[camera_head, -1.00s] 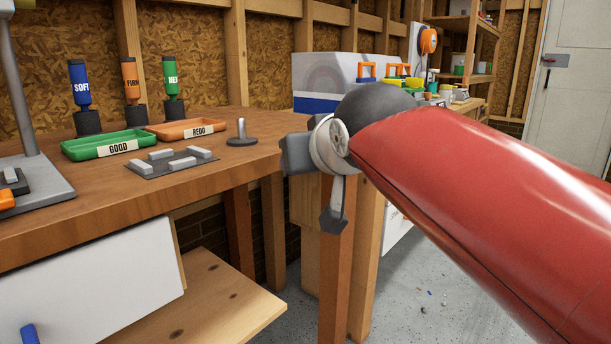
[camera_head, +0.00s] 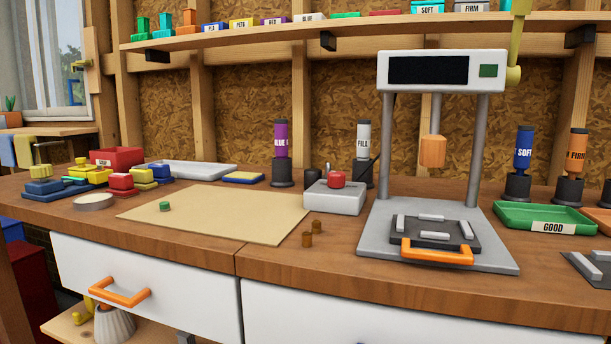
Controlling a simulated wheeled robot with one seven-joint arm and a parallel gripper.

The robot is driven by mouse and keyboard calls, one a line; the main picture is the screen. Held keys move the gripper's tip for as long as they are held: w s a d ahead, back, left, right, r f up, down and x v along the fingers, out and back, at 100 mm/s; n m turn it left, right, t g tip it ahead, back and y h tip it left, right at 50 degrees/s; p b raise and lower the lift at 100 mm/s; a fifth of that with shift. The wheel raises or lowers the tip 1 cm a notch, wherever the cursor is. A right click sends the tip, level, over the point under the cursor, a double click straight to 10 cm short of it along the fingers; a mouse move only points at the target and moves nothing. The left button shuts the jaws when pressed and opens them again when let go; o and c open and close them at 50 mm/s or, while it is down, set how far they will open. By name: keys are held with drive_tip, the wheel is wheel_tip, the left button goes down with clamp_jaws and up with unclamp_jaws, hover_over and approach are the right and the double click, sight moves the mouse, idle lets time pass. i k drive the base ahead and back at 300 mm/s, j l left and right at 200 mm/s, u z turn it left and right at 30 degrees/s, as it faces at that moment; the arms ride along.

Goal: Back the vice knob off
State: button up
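I cannot make out a vice or its knob for certain in this view. A red knob or button (camera_head: 337,180) sits on top of a pale grey box (camera_head: 334,198) on the workbench, but I cannot tell that it belongs to a vice. My gripper and arm are out of view.
The wooden bench (camera_head: 150,228) holds a tan mat (camera_head: 225,207) with a small green piece, a printer-like machine (camera_head: 428,70) with an orange-handled plate (camera_head: 437,252), a green tray (camera_head: 545,216) and coloured blocks at left. A drawer (camera_head: 150,285) with an orange handle is below.

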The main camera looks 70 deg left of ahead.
sight(42, 171)
drive_tip(key=j+u, duration=0.1)
drive_tip(key=u, duration=0.3)
drive_tip(key=k+j+u, duration=0.1)
drive_tip(key=u, duration=0.25)
drive_tip(key=j+u, duration=0.15)
drive_tip(key=u, duration=0.25)
drive_tip(key=j+u, duration=0.2)
drive_tip(key=j, duration=0.3)
drive_tip(key=j+u, duration=0.2)
drive_tip(key=j, duration=0.3)
drive_tip(key=i+j+u, duration=0.2)
drive_tip(key=j, duration=0.3)
drive_tip(key=j+u, duration=0.2)
drive_tip(key=j, duration=0.3)
drive_tip(key=i+j+u, duration=0.2)
drive_tip(key=j, duration=0.25)
drive_tip(key=i+j, duration=0.1)
drive_tip(key=j, duration=0.35)
drive_tip(key=i+j, duration=0.15)
drive_tip(key=j, duration=0.3)
drive_tip(key=i+j, duration=0.1)
drive_tip(key=j, duration=0.3)
